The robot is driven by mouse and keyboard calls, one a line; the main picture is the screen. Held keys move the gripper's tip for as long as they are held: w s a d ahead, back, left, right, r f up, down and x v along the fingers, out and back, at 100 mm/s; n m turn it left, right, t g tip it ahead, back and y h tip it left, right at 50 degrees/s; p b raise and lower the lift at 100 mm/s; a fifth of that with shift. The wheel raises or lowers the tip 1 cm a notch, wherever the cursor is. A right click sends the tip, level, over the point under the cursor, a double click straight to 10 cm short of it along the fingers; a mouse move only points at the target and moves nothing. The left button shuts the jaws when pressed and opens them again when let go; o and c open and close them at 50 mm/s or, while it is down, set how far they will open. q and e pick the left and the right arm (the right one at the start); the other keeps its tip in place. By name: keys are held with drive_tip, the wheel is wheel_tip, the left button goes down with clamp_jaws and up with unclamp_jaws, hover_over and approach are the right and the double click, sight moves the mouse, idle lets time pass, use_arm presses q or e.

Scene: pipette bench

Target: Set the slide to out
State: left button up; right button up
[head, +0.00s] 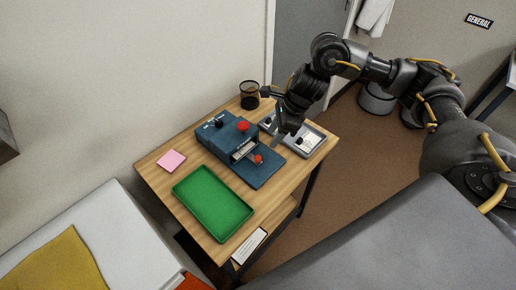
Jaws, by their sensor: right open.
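A dark blue device (215,143) stands on the wooden table. It has a red round button (243,126) and a black knob (219,123) on top. A pale metallic slot or slide part (243,150) shows on its front side. A small red knob (258,159) sits just beside it, over the flat blue base plate (262,175). I cannot tell the slide's setting at this size. My right gripper (286,138) is open and empty, above and to the right of the device, apart from the red knob. My left gripper is not in view.
A green tray (212,203) lies on the front of the table, with a pink note pad (171,161) to its left. A grey tray (316,147) with small items lies under my right gripper. A black mesh cup (249,95) stands at the back corner.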

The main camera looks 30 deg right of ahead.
sight(258, 158)
drive_tip(key=p+x, duration=0.2)
drive_tip(key=x, duration=0.7)
drive_tip(key=shift+a+f, duration=0.2)
drive_tip(key=shift+f, duration=0.05)
drive_tip(key=shift+w+a+f, duration=0.1)
drive_tip(key=shift+a+f, duration=0.05)
drive_tip(key=shift+f, duration=0.45)
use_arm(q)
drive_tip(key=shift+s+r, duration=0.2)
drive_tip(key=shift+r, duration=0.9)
use_arm(e)
clamp_jaws()
